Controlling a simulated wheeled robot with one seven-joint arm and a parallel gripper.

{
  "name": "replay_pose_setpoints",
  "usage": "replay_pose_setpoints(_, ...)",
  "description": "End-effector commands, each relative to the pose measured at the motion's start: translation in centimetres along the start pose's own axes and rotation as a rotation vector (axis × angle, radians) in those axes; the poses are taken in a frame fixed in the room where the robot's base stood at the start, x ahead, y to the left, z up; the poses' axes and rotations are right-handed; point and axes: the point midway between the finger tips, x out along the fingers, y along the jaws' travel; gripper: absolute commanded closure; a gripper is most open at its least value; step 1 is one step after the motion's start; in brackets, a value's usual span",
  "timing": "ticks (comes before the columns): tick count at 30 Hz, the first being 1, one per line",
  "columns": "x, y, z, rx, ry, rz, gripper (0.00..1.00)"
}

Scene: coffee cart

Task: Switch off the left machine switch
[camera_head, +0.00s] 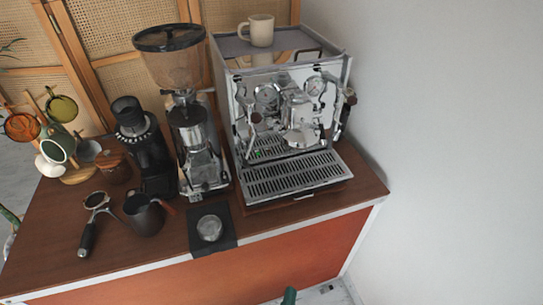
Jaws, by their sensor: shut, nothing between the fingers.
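The chrome espresso machine (243,110) stands at the right of the cart top, against the white wall. Its front has two round gauges, a central brew group and dark-knobbed valves. Small green lit spots (258,154) show low on the left of its front, just above the drip tray (295,176). I cannot tell whether they belong to a switch; no switch is clear at this size. My gripper cannot be made out in this view. A small dark green tip at the bottom edge is too little to identify.
Left of the machine stand a tall grinder (193,140) with a hopper and a smaller black grinder (136,125). A dark pitcher (143,218), a portafilter (92,218) and a tamper on a black mat (227,242) lie in front. A mug (261,30) sits on the machine.

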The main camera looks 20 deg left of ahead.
Motion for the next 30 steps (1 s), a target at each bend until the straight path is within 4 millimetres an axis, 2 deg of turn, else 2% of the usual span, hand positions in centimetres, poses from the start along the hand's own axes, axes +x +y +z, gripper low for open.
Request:
replay_pose_setpoints(1,1.8,-0.9,-0.7,0.058,0.008,-0.022,1.00)
replay_pose_setpoints(6,6.9,-4.2,-2.3,0.266,-0.012,-0.091,1.00)
replay_pose_setpoints(15,14.3,-11.4,-6.8,0.565,-0.103,-0.233,1.00)
replay_pose_setpoints(21,17.4,-16.2,-10.4,0.701,-0.190,-0.313,1.00)
replay_pose_setpoints(30,19.7,-23.7,-14.9,0.822,-0.357,-0.399,1.00)
